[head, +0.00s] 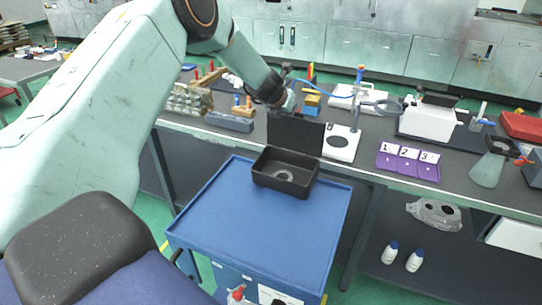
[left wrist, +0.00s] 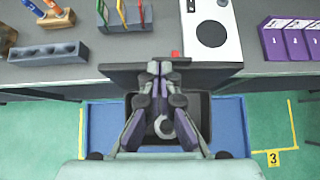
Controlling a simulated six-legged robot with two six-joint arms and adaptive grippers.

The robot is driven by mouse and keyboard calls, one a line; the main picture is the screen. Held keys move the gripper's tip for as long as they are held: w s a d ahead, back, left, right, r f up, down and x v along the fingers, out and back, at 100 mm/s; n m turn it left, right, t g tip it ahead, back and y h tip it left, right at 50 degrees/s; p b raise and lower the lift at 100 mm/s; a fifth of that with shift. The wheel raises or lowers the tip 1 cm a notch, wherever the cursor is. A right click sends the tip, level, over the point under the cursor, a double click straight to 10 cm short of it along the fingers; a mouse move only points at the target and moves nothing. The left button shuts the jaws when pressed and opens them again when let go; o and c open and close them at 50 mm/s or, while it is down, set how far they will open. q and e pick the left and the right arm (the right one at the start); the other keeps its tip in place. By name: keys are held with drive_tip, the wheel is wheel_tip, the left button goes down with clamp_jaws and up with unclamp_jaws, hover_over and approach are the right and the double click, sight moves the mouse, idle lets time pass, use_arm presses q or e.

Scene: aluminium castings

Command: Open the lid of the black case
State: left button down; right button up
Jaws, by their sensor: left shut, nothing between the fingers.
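The black case (head: 260,181) sits on the blue cart top, and its lid (head: 296,136) stands about upright at the back edge. A grey ring-shaped part (head: 284,176) lies inside the case. My left gripper (head: 284,104) is at the top of the lid. In the left wrist view my left gripper (left wrist: 160,68) is shut, with its fingertips over the middle of the lid (left wrist: 115,74); I cannot tell if they touch it. The gripper hides part of the case (left wrist: 205,115) in that view. My right gripper is not in view.
The blue cart (head: 240,228) has free room in front of the case. Behind it a grey bench (head: 361,165) carries a white stand (head: 340,146), purple numbered trays (head: 408,163), a grey block (head: 229,122) and a glass flask (head: 488,170).

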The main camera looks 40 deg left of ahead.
use_arm(q)
drive_tip(key=v, duration=1.2)
drive_tip(key=shift+f, duration=0.15)
